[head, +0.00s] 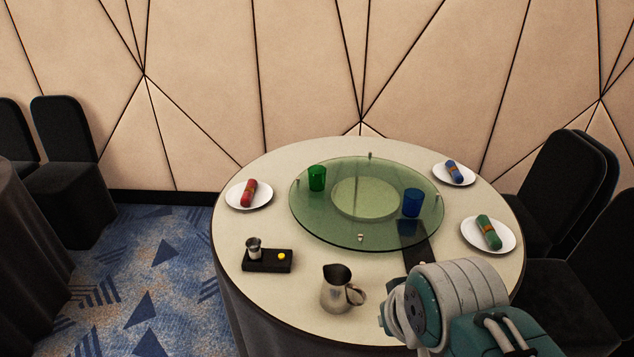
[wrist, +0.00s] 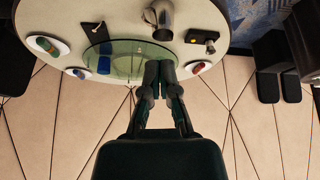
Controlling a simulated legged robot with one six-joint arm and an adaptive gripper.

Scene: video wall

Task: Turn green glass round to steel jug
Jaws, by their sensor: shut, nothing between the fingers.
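The green glass (head: 317,178) stands upright on the left far part of the round glass turntable (head: 330,228). In the wrist view I cannot make out the green glass; my fingers may hide it. The steel jug (head: 337,290) stands on the tablecloth near the front edge, off the turntable, with its handle to the right. The jug also shows at the top of the wrist view (wrist: 160,20). My gripper (wrist: 158,66) is shut and empty, its fingers overlapping the turntable in the wrist view. In the head view only my arm shows, at lower right.
A blue glass (head: 412,203) stands on the turntable's right. Plates with red (head: 236,200), blue (head: 464,179) and green (head: 470,242) napkin rolls ring it. A black tray (head: 256,266) with a small steel cup (head: 253,248) sits front left. Dark chairs (head: 571,170) stand right.

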